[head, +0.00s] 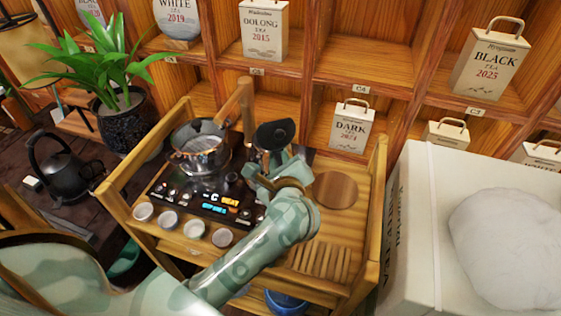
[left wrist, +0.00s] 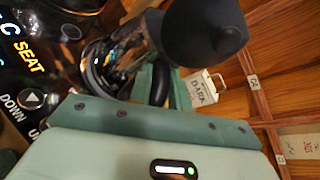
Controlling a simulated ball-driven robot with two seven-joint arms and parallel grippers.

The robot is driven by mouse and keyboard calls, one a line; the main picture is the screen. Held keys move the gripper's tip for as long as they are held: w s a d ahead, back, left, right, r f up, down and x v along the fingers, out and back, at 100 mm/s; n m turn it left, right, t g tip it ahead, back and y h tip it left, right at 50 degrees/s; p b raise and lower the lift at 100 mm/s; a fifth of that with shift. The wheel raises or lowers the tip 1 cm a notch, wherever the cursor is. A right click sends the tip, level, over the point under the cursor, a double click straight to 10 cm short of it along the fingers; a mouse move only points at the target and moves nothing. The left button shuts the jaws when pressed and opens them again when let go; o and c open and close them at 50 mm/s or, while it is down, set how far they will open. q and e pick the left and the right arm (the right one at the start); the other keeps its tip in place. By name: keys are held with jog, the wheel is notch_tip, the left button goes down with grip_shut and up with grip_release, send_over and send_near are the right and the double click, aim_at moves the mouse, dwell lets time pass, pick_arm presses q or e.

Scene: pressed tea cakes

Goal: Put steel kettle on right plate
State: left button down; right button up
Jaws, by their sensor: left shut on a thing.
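The steel kettle (head: 275,133), with a black top and dark handle, is at the right part of the black stove panel (head: 210,195). My left gripper (head: 270,172) is shut on its handle. In the left wrist view the shiny kettle body (left wrist: 125,62) and black handle (left wrist: 160,84) are just beyond the gripper. The arm and kettle hide the right plate, so I cannot tell whether the kettle touches it. A glass-and-steel pot (head: 201,150) stands on the left side of the stove. My right gripper is not in view.
Several small cups (head: 183,222) line the tray's front. A round wooden board (head: 335,190) and wooden slats (head: 318,262) lie to the right. A dark kettle (head: 65,170) and potted plant (head: 127,115) stand left. A white box (head: 420,220) is right.

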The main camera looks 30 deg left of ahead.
pick_arm(q)
jog(key=shift+f+b, duration=0.35)
jog(key=shift+b, duration=0.05)
jog(key=c, duration=1.6)
grip_release()
jog(key=shift+f, duration=0.15)
jog(key=p+v, duration=0.3)
jog(key=v, duration=0.8)
jog(key=shift+s+d, duration=0.1)
